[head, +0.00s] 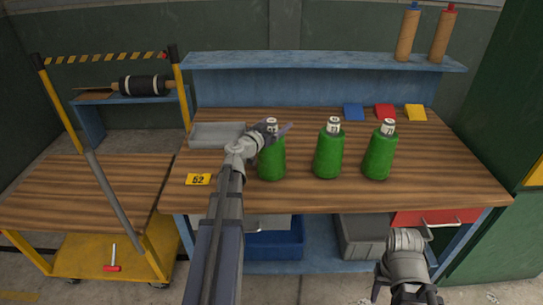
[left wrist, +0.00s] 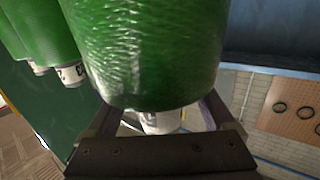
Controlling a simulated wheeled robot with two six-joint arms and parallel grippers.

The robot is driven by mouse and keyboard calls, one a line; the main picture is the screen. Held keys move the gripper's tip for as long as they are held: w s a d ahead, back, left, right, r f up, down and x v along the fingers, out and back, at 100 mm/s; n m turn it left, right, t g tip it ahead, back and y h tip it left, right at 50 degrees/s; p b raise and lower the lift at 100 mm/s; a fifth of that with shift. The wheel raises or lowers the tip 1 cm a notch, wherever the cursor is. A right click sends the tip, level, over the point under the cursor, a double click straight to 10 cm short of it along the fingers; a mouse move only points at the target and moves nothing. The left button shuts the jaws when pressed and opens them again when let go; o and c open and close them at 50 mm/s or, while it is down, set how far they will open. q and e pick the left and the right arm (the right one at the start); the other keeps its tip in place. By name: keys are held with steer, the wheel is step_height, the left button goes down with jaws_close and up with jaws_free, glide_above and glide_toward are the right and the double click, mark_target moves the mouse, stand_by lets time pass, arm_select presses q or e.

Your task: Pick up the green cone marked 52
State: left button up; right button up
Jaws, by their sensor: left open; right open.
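Three green cones with white marked tops stand in a row on the wooden bench: the left cone (head: 271,161), the middle cone (head: 328,155) and the right cone (head: 379,154). A yellow plate reading 52 (head: 198,179) lies at the bench's front left. My left gripper (head: 279,131) is open at the top of the left cone and hides part of it. In the left wrist view, that cone's white top (left wrist: 160,122) sits between the spread fingers. My right gripper (head: 380,285) is open and low before the bench, partly cut off.
A grey tray (head: 205,135) lies behind my left arm. Blue, red (head: 385,111) and yellow pads lie at the back right. A blue shelf (head: 320,61) above holds two brown rolls. The other two cones stand close by on the right. A yellow-framed cart (head: 75,205) stands left.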

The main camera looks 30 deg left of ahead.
arm_select(q)
jaws_close()
stand_by(0.6)
